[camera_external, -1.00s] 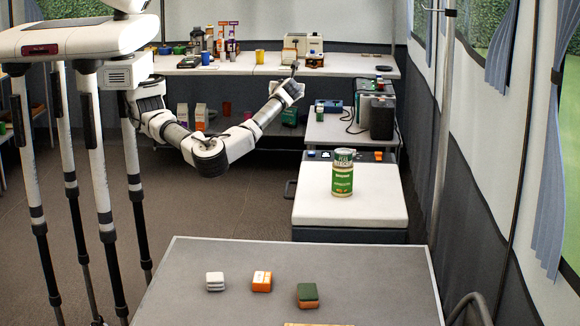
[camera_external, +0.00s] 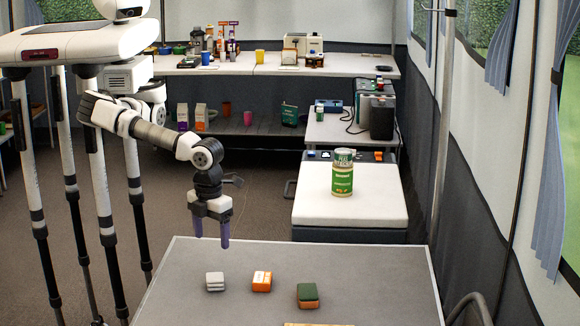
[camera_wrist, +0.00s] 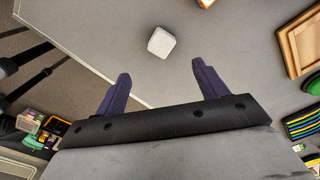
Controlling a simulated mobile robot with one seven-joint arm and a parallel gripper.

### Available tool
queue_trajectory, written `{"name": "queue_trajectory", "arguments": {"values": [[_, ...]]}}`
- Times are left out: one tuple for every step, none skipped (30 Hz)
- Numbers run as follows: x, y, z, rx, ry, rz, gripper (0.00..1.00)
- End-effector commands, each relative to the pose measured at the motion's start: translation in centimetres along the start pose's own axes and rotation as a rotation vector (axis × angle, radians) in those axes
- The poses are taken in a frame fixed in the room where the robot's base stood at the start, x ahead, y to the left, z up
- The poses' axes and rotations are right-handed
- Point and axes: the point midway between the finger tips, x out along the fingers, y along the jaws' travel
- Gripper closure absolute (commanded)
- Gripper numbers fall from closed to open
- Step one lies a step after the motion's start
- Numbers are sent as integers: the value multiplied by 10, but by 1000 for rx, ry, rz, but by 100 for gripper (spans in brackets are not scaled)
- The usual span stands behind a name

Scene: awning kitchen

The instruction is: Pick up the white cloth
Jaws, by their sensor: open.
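The white cloth (camera_external: 215,281) is a small, folded, block-like stack on the left part of the grey table (camera_external: 370,265). In the wrist view the cloth (camera_wrist: 161,42) lies beyond my fingertips, roughly between their lines. My gripper (camera_external: 211,239) is open and empty, pointing down above the table's far left edge, with the cloth nearer the camera. Its two purple fingers stand wide apart in the wrist view (camera_wrist: 160,75). Nothing hides the cloth.
An orange-and-white block (camera_external: 262,281) and a green-topped orange sponge (camera_external: 307,295) lie right of the cloth. A green can (camera_external: 342,173) stands on a white-topped unit behind. A wooden tray (camera_wrist: 300,40) shows in the wrist view. Grey table surface around the cloth is clear.

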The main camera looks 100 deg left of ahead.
Motion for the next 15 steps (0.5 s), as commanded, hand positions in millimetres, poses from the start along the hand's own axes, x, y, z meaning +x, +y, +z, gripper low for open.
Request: {"name": "queue_trajectory", "arguments": {"values": [[9, 0, 2, -2, -4, 4, 28], [15, 0, 2, -3, -6, 3, 28], [23, 0, 2, -3, -5, 4, 28], [29, 0, 3, -3, -6, 3, 28], [36, 0, 3, -2, -7, 3, 28], [43, 0, 3, -3, -6, 3, 28], [49, 0, 3, -3, -6, 2, 28], [54, 0, 4, -3, -7, 2, 28], [60, 0, 3, -2, -7, 2, 28], [64, 0, 3, -2, -6, 1, 28], [67, -1, 3, -2, -6, 0, 28], [71, -1, 3, -2, -6, -1, 28], [73, -1, 3, -2, -6, 0, 28], [74, -1, 3, -2, -6, 0, 28], [76, -1, 3, -2, -6, 0, 28]]}}
